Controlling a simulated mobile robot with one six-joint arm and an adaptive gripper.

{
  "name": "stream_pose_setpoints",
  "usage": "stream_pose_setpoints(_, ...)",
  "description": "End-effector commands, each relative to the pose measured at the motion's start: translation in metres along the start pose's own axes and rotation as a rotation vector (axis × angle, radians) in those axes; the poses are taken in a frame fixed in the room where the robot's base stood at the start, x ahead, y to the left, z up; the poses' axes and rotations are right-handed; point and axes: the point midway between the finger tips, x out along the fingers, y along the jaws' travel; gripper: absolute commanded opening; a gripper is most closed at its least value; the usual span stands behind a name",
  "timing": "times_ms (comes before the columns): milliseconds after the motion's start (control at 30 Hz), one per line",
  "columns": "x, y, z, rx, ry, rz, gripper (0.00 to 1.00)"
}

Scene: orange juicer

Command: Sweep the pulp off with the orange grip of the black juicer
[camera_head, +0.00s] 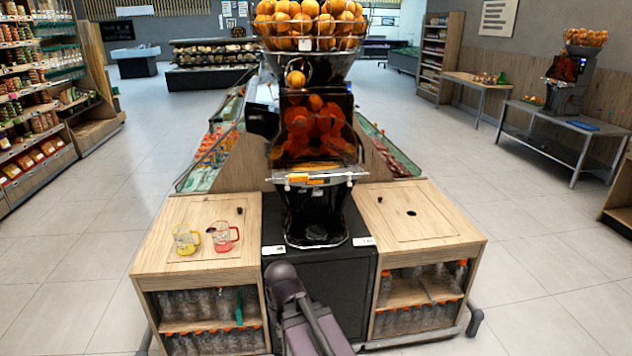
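The black juicer (262,122) stands on the dark middle cabinet of the counter, with a wire basket of oranges (308,22) on top. Behind its dark clear front, orange shapes show. A tray or ledge (340,175) sticks out below the front. A small orange grip (298,178) shows at the left of the ledge's front edge. Yellow-orange matter, perhaps pulp (314,167), lies just above the ledge; it is too small to tell for sure. Part of my arm shows at the bottom centre, below the juicer. My gripper itself is not visible.
A yellow jug (186,240) and a red jug (225,237) stand on the left wooden top. The right wooden top (425,230) is mostly clear. Bottles fill the shelves below. A second juicer (568,85) stands on a table at the far right. Open floor lies on both sides.

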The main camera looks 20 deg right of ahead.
Motion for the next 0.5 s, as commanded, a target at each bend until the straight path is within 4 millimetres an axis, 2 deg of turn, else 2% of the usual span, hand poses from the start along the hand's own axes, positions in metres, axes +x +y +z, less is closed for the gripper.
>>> stream_pose_setpoints(167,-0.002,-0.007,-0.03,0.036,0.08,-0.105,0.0)
stream_pose_setpoints(267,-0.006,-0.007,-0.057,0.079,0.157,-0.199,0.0)
stream_pose_setpoints(367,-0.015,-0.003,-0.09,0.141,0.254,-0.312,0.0)
stream_pose_setpoints(500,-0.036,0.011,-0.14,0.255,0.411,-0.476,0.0)
